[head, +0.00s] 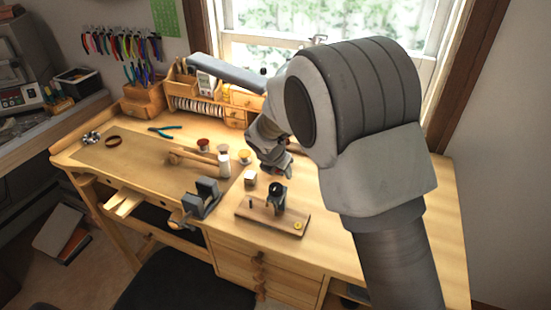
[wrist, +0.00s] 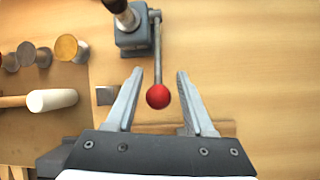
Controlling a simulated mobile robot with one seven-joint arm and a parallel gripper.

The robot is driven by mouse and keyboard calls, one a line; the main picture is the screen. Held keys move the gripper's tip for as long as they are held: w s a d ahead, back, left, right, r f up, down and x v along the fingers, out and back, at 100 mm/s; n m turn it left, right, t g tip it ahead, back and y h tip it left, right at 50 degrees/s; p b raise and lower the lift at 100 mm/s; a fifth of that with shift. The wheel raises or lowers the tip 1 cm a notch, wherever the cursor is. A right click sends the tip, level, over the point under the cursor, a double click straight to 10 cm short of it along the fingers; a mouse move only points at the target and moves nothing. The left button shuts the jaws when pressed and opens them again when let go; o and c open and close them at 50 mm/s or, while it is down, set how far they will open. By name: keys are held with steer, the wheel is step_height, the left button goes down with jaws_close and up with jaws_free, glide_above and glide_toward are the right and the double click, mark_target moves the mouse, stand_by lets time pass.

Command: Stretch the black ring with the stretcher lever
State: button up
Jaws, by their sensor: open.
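In the wrist view the stretcher (wrist: 133,38) is a grey block with an upright post at the top of the picture. Its thin metal lever (wrist: 157,50) ends in a red ball knob (wrist: 158,96). My gripper (wrist: 160,74) is open and empty. The knob shows between its two fingers, with a gap on each side; its depth against them is hard to judge. A dark band shows around the post (wrist: 127,18), but I cannot tell whether it is the black ring. In the head view my arm hides much of the stretcher area.
A wooden board with a dark upright piece (head: 278,193) stands near the front edge. A grey vise (head: 203,196) sits at the front. Bench at right is clear.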

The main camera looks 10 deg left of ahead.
steer(key=v, duration=1.6)
steer(key=shift+s+r, duration=0.2)
